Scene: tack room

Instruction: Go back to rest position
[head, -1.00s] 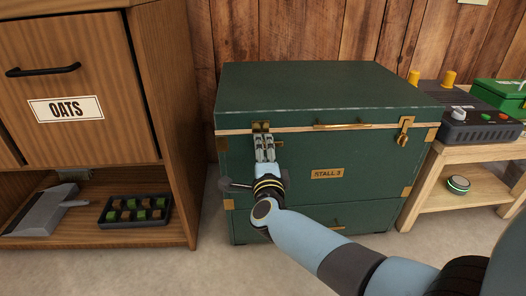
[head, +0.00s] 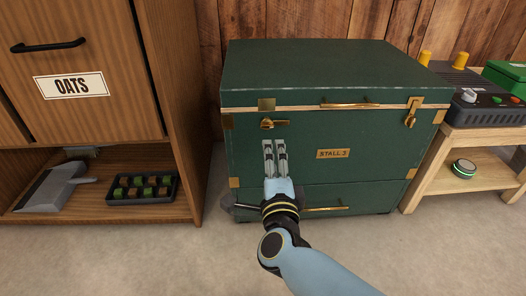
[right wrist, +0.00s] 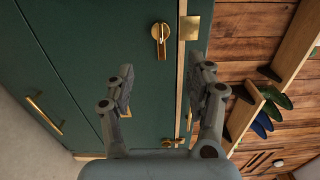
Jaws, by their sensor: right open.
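My right gripper (head: 274,147) is open and empty in front of the green chest (head: 360,165), just below its left brass latch (head: 274,123). In the right wrist view its two fingers (right wrist: 161,72) are spread, with nothing between them, and the left latch (right wrist: 160,38) shows beyond the tips. That latch's lever lies sideways, away from the brass plate above it on the lid (head: 300,70). The right brass latch (head: 411,114) hangs upright across the lid's edge. The lid looks shut. My left gripper is out of view.
A wooden OATS cabinet (head: 190,100) stands at left; a grey scoop (head: 52,188) and a black tray (head: 113,198) are on its lower shelf. A wooden bench (head: 440,178) with a control box (head: 490,108) stands close right of the chest. Bare floor lies in front.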

